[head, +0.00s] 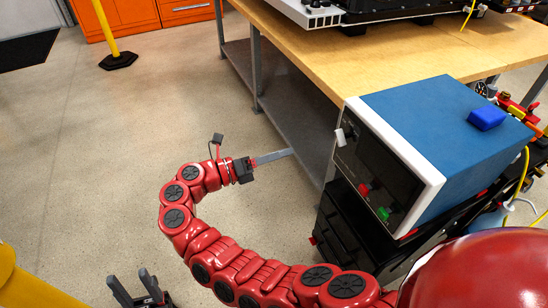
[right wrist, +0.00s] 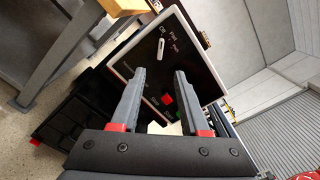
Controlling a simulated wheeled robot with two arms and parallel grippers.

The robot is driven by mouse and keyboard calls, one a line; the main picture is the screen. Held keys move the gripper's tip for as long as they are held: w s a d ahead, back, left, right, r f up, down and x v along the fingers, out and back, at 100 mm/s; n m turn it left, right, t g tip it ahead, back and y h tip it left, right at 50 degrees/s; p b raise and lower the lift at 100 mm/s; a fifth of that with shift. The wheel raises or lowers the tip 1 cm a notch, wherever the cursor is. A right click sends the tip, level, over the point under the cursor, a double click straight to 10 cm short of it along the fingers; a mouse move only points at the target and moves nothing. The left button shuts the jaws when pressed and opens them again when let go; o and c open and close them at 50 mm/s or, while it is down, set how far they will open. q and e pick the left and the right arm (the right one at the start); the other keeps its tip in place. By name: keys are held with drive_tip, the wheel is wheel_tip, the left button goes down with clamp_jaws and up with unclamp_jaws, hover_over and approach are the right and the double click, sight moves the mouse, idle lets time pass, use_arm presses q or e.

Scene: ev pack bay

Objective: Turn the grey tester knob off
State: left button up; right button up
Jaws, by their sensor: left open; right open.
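The tester (head: 430,135) is a blue box with a white-rimmed black front, standing at the right in the head view. Its pale grey knob (head: 340,137) sits at the far upper part of the front. In the right wrist view the knob (right wrist: 161,49) is a bar beyond my fingertips, beside small white labels too small to read surely. My right gripper (head: 282,155) is open and empty, apart from the knob, pointing towards the tester's front. Its two fingers also show in the right wrist view (right wrist: 160,74). My left gripper (head: 136,284) is open and empty low at the left.
A red button (head: 364,188) and a green button (head: 384,213) sit low on the tester front. A blue block (head: 487,117) lies on top. A black drawer cabinet (head: 345,235) stands below. A wooden workbench (head: 325,55) runs behind.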

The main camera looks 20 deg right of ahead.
drive_tip(key=shift+a+r+b, duration=0.25)
drive_tip(key=shift+a+b, duration=0.15)
drive_tip(key=shift+a, duration=0.25)
